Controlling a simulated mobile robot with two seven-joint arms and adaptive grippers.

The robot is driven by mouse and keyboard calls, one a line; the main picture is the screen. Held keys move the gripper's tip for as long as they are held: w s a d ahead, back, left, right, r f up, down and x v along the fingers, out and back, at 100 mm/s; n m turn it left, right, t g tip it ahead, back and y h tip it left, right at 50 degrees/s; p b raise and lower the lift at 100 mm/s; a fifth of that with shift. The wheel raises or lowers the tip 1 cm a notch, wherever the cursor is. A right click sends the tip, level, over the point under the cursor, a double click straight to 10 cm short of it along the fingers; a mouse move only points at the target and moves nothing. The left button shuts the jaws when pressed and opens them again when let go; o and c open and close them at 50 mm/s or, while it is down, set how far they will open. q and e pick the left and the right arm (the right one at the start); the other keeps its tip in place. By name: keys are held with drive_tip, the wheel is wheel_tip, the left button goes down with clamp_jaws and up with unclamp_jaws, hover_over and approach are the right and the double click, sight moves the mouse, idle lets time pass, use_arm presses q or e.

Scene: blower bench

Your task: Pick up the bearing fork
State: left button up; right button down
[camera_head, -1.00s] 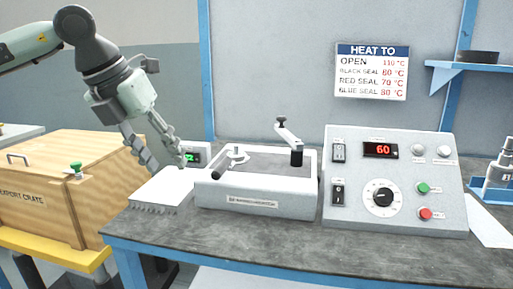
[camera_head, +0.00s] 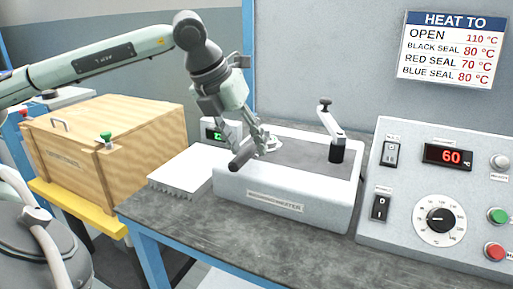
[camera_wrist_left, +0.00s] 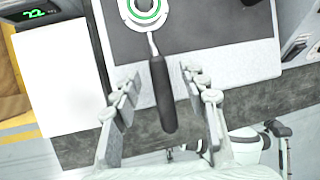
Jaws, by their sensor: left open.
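The bearing fork has a dark handle (camera_head: 242,156) that sticks out over the left front edge of the bearing heater (camera_head: 285,200). In the left wrist view its handle (camera_wrist_left: 163,95) points down the picture, and a thin rod joins it to a pale ring with a green band (camera_wrist_left: 146,10) on the dark heater top. My left gripper (camera_head: 254,138) is at the fork. In the left wrist view its open fingers (camera_wrist_left: 162,92) stand on either side of the handle, with gaps visible on both sides. In the head view the gripper partly hides the fork's head. My right gripper is not in view.
A black-knobbed clamp arm (camera_head: 334,130) stands on the heater's right side. A control panel (camera_head: 440,190) reading 60 is to the right. A white pad (camera_head: 188,168) and a small green display (camera_head: 216,134) lie left. A wooden crate (camera_head: 110,135) stands further left.

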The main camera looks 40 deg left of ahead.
use_arm(q)
drive_tip(key=shift+w+f, duration=0.2)
drive_tip(key=shift+f, duration=0.35)
clamp_jaws()
drive_tip(key=shift+r, duration=0.2)
